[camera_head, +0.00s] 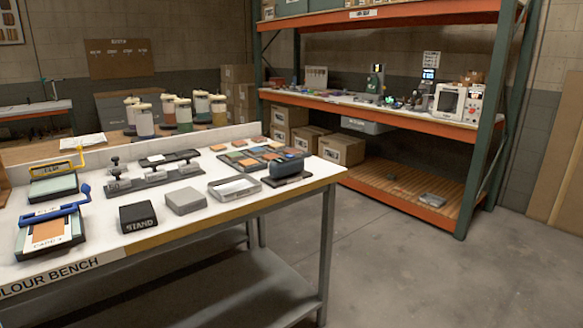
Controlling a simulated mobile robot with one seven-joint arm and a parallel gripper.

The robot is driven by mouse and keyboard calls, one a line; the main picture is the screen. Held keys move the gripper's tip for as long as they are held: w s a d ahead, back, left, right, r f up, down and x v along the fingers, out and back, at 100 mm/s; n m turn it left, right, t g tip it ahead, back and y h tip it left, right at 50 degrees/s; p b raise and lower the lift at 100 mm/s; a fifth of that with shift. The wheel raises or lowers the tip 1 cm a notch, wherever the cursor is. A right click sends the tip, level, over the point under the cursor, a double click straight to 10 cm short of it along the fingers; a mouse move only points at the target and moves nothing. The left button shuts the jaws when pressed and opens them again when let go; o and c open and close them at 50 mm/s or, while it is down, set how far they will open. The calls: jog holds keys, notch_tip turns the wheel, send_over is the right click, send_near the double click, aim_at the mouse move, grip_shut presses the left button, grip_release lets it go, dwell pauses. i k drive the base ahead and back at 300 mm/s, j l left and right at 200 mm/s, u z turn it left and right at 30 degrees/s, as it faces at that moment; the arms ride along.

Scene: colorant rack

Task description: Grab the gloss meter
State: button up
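The gloss meter is not clearly labelled in this view. A dark blue, rounded device (286,166) sits on a flat black base near the right end of the white bench and may be it. A plain grey box (186,201) lies nearer the front edge, beside a black block marked STAND (138,217). I cannot tell for sure which of these is the gloss meter. My gripper is not in view.
The colour bench (117,234) also holds colour tiles (236,156), a grey tray (234,187), a black rack (152,181) and clamp-like tools with blue (58,211) and yellow handles. An orange-and-green shelf (412,119) stands behind. The concrete floor (390,270) at right is clear.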

aim_at(284, 168)
jog(key=i+z, duration=0.15)
jog(key=i, duration=0.4)
jog(key=i+j+z, duration=0.15)
jog(key=i, duration=0.35)
jog(key=i+j+z, duration=0.15)
jog(key=i, duration=0.35)
